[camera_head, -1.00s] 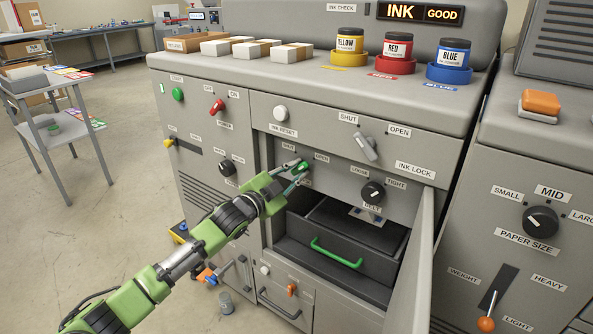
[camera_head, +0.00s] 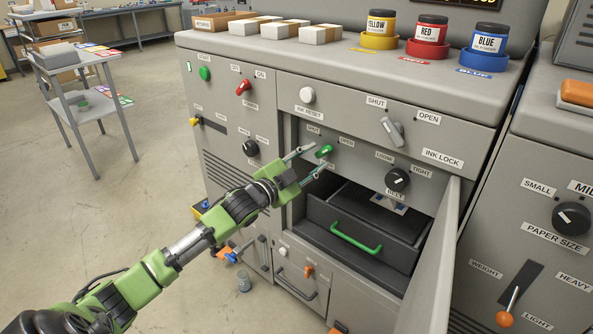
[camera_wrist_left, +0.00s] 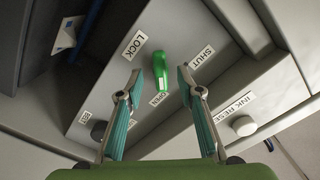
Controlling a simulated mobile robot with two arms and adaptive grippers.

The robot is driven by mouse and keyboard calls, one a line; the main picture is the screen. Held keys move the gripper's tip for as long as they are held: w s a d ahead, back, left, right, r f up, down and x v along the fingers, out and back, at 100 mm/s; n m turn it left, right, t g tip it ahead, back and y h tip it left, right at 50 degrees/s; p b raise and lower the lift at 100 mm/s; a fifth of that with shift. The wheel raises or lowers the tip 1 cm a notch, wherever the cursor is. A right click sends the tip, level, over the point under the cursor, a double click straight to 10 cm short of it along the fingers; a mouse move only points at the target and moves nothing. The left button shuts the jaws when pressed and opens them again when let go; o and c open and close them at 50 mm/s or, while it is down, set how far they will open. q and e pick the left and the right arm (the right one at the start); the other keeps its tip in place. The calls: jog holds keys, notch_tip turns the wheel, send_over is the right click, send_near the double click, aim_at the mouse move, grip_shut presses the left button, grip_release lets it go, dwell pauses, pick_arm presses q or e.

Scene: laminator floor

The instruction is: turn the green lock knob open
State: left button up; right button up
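The green lock knob (camera_head: 324,152) is on the machine's recessed panel, by small SHUT and OPEN labels. In the left wrist view the knob (camera_wrist_left: 159,72) has its white-marked end toward the OPEN label (camera_wrist_left: 158,98). My left gripper (camera_head: 317,158) is in front of the knob, fingers spread and empty. In the left wrist view the two teal fingers (camera_wrist_left: 161,77) stand on either side of the knob with a gap to each side. My right gripper is not in view.
An open dark drawer (camera_head: 312,218) with a green handle (camera_head: 356,238) is below the knob. An open door panel (camera_head: 436,262) stands to the right. A black belt knob (camera_head: 397,179) and a grey ink lock lever (camera_head: 391,130) are close by.

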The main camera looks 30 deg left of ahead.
pick_arm(q)
jog(key=s+a, duration=0.1)
jog(key=s, duration=0.7)
jog(key=shift+s, duration=0.3)
jog(key=shift+a+f, duration=0.1)
